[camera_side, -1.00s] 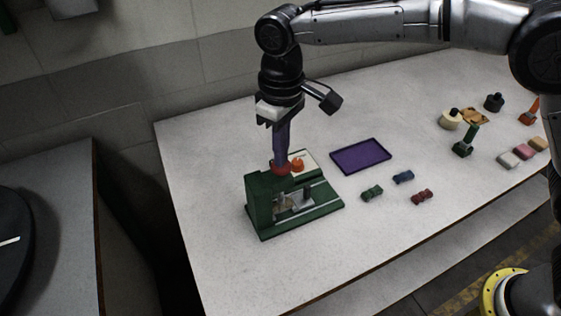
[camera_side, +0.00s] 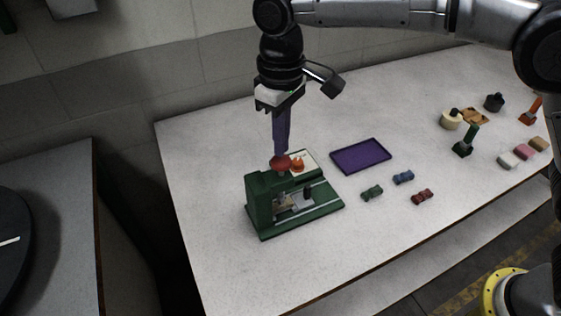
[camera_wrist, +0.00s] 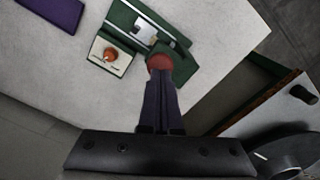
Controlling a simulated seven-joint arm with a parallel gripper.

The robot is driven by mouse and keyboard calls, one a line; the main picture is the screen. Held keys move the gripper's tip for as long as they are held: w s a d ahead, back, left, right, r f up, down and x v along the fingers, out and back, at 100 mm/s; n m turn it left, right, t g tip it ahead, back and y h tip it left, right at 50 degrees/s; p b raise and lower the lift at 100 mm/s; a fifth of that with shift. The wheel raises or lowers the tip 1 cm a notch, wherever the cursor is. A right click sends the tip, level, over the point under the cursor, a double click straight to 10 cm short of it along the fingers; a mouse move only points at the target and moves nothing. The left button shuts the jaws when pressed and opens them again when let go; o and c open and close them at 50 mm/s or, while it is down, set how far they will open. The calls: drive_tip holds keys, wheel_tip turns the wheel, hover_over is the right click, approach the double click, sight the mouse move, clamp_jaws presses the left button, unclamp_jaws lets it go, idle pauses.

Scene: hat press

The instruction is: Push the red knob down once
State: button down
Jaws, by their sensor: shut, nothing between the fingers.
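The red knob (camera_side: 281,162) sits on top of the green press (camera_side: 262,205). In the side view my gripper (camera_side: 281,154) points straight down with its purple fingers shut, the tips at the top of the knob. I cannot tell whether they touch it. In the wrist view the shut fingers (camera_wrist: 161,78) reach toward the red knob (camera_wrist: 160,63) and partly cover it. The green press (camera_wrist: 133,28) shows behind it. Nothing is held.
Behind the press is a pale panel with an orange dial (camera_side: 297,163). A purple tray (camera_side: 361,155) lies to the right. Small green (camera_side: 372,192), blue (camera_side: 403,177) and red (camera_side: 422,197) cars lie right of the press. Stamps and blocks stand farther right.

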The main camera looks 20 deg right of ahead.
wheel_tip(320, 180, up, 7)
idle(5.0)
idle(0.4)
drive_tip(key=d+r+m+t, duration=0.1)
drive_tip(key=d+r+m, duration=0.1)
drive_tip(key=d+r, duration=0.7)
drive_tip(key=s+d+r+m+t, duration=0.2)
drive_tip(key=s+d+r, duration=0.1)
drive_tip(key=s+d, duration=0.75)
drive_tip(key=s+d+f+m+t, duration=0.2)
drive_tip(key=s+d+f, duration=0.2)
drive_tip(key=s+d, duration=0.5)
drive_tip(key=s+d+f, duration=0.1)
drive_tip(key=s+f, duration=0.5)
drive_tip(key=f, duration=0.6)
drive_tip(key=shift+d+t, duration=0.25)
drive_tip(key=shift+t, duration=0.05)
